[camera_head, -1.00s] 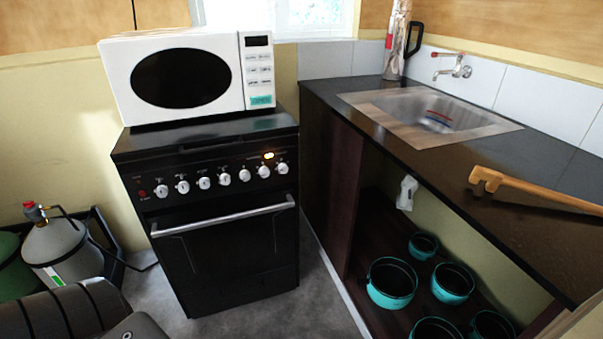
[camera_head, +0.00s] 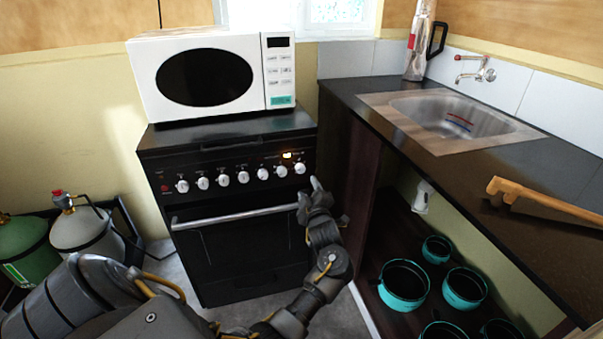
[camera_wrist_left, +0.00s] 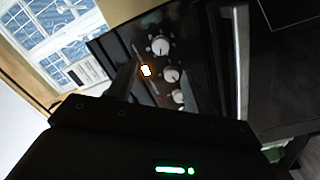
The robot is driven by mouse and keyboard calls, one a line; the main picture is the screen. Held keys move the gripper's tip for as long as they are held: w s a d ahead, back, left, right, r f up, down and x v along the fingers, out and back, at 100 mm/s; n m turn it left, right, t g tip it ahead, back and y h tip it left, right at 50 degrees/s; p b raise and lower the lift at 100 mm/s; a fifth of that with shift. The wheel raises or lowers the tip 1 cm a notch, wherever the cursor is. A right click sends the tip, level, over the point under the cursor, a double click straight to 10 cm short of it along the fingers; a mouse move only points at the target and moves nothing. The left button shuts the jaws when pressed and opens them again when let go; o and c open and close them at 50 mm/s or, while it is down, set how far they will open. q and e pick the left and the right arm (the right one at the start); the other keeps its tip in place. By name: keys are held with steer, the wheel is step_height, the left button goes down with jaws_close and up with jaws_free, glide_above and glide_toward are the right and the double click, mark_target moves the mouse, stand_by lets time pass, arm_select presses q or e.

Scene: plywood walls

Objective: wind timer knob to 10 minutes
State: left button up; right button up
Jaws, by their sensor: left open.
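The black stove (camera_head: 245,235) has a row of several white knobs on its front panel. The rightmost knob (camera_head: 300,168) sits beside a lit orange lamp (camera_head: 287,155); the labels are too small to read, so I cannot tell which knob is the timer. My left gripper (camera_head: 311,187) is open and empty, just below and right of the rightmost knob; I see no contact. My right gripper is out of view.
A white microwave (camera_head: 205,75) stands on the stove. The oven handle (camera_head: 235,213) runs below the knobs. A dark counter (camera_head: 470,175) with a sink (camera_head: 450,115) is at right, with teal pots (camera_head: 404,285) beneath. Gas cylinders (camera_head: 80,230) stand at left.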

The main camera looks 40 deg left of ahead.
mark_target(301, 171)
arm_select(q)
steer(key=x, duration=0.8)
steer(key=shift+w+a+b, duration=0.15)
steer(key=shift+a+b, duration=0.15)
steer(key=shift+w+a, duration=0.2)
steer(key=shift+a, duration=0.1)
steer(key=shift+w+a, duration=0.2)
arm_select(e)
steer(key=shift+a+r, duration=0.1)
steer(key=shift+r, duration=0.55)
arm_select(q)
steer(key=shift+c, duration=0.4)
steer(key=c, duration=0.9)
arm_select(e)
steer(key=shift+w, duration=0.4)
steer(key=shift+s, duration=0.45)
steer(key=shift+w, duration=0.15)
